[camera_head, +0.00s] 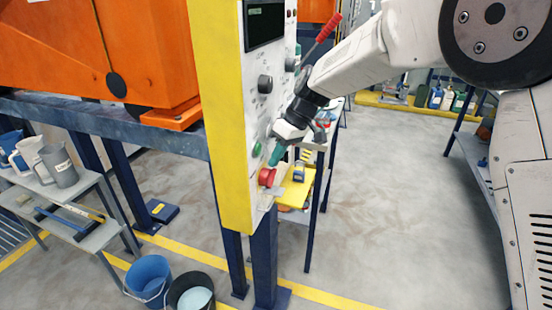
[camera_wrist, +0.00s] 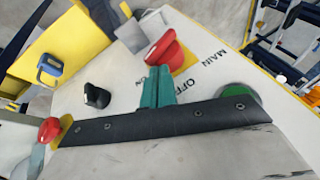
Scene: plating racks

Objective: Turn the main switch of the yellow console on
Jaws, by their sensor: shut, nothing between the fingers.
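The yellow console (camera_head: 222,110) stands upright in the head view, with a pale control panel on its right face. In the wrist view my teal fingers (camera_wrist: 158,88) are together and empty, in front of the panel. The words MAIN and OFF show beside them. I cannot tell whether the fingers touch the main switch.
A red-handled lever (camera_head: 322,40) sticks out above. Blue (camera_head: 148,274) and black (camera_head: 190,291) buckets stand on the floor.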

